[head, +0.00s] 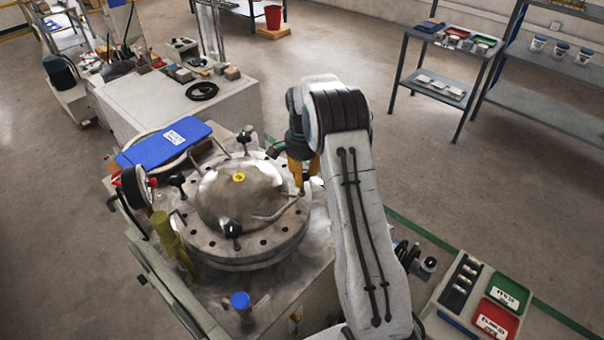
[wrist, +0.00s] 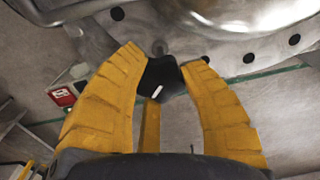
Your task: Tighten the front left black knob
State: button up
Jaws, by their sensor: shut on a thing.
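A round metal vessel lid with a domed centre (head: 238,195) sits on the machine; black knobs stand around its rim. Three show in the head view: at the back (head: 244,138), at the left (head: 177,180) and at the near side (head: 232,229). My gripper (head: 302,178) is at the right side of the lid, pointing down. In the wrist view its yellow fingers (wrist: 168,62) are closed around a black knob (wrist: 161,76) with a white mark. That knob is mostly hidden in the head view. The dome shows at the top of the wrist view (wrist: 245,12).
A blue flat case (head: 165,145) lies behind the lid. A gauge (head: 135,187) and a yellow-green post (head: 167,232) stand at the left. A blue-capped fitting (head: 241,301) stands in front. Green (head: 508,291) and red (head: 494,321) trays lie at lower right.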

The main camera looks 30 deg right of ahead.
jog(key=shift+f, duration=0.1)
jog(key=o, duration=1.2)
notch_tip(320, 180, up, 12)
jog(key=shift+r, duration=0.1)
dwell(0.5)
